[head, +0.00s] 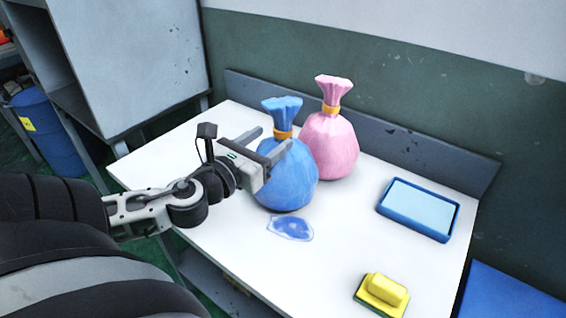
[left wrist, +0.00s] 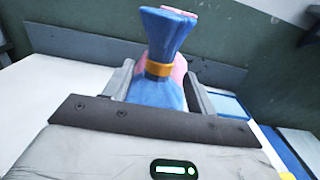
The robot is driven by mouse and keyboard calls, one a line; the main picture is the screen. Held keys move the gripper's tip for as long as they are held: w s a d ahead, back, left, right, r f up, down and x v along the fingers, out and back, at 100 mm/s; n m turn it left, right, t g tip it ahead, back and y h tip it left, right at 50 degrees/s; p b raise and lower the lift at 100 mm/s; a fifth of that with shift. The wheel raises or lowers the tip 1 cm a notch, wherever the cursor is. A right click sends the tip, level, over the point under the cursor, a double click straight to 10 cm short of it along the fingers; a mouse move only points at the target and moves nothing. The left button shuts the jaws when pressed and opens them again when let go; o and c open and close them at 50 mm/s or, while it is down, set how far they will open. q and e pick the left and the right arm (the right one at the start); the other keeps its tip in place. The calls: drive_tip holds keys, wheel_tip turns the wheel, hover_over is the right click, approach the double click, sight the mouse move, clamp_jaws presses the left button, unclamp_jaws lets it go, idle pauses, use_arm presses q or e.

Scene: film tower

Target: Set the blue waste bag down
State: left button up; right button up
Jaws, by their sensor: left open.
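The blue waste bag (head: 289,183) stands upright on the white table (head: 180,160), its neck tied with an orange band. My left gripper (head: 270,142) is open, with one finger on each side of the bag's neck, just below or at the band. In the left wrist view, the blue bag (left wrist: 165,45) rises between the two spread fingers (left wrist: 160,92), with gaps beside the neck. The bag's lower part is hidden there by the gripper body. My right gripper is not in view.
A pink bag (head: 330,145) stands close behind the blue one. A blue puddle-like patch (head: 291,228) lies in front. A blue tray (head: 418,208) and a yellow sponge (head: 383,290) are on the right. A low grey board (head: 400,150) edges the table's back.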

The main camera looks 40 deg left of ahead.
sight(279, 134)
use_arm(q)
drive_tip(key=shift+w+a+f, duration=0.1)
drive_tip(key=shift+w+a, duration=0.05)
drive_tip(key=shift+w, duration=1.2)
drive_tip(key=shift+w+a+f, duration=0.1)
drive_tip(key=shift+w+a, duration=0.05)
drive_tip(key=shift+w, duration=1.2)
drive_tip(key=shift+r, duration=0.1)
clamp_jaws()
